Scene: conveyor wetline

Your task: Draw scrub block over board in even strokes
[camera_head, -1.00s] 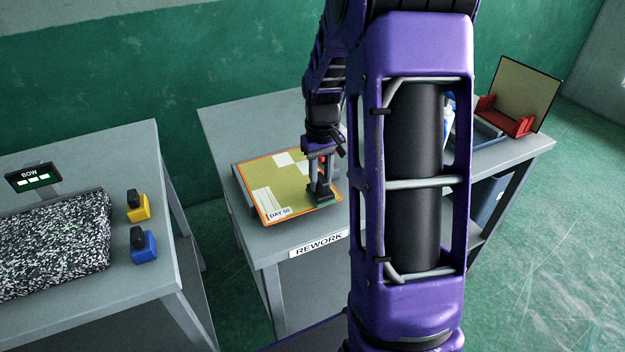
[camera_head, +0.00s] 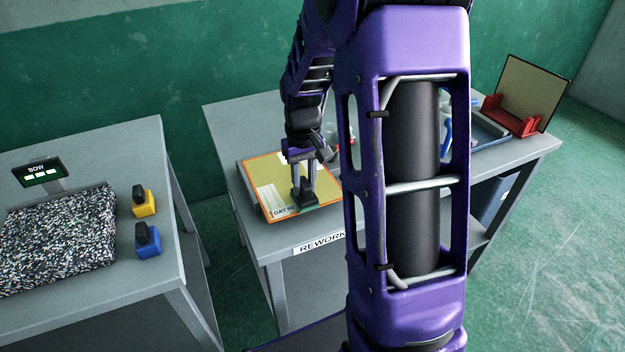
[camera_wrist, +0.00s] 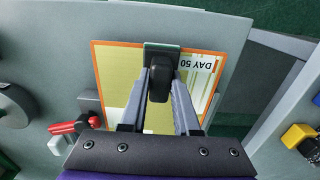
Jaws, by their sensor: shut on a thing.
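The board (camera_head: 265,173) is yellow-green with an orange border, white patches and a "DAY 50" label, and lies on the grey rework bench. It also shows in the wrist view (camera_wrist: 112,80). My gripper (camera_head: 304,192) is over the board's front part, shut on the black handle of the scrub block (camera_head: 309,203). In the wrist view the fingers close on the black handle (camera_wrist: 159,80), with the block's green base (camera_wrist: 161,48) at the board's edge beside the label. The block appears to rest on the board; its underside is hidden.
A red clamp (camera_wrist: 75,126) sits beside the board. A red rack with an upright panel (camera_head: 530,90) and a grey tray (camera_head: 488,133) stand at the bench's right end. The left table holds a speckled mat (camera_head: 60,240), and yellow (camera_head: 145,204) and blue (camera_head: 148,241) blocks with black handles.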

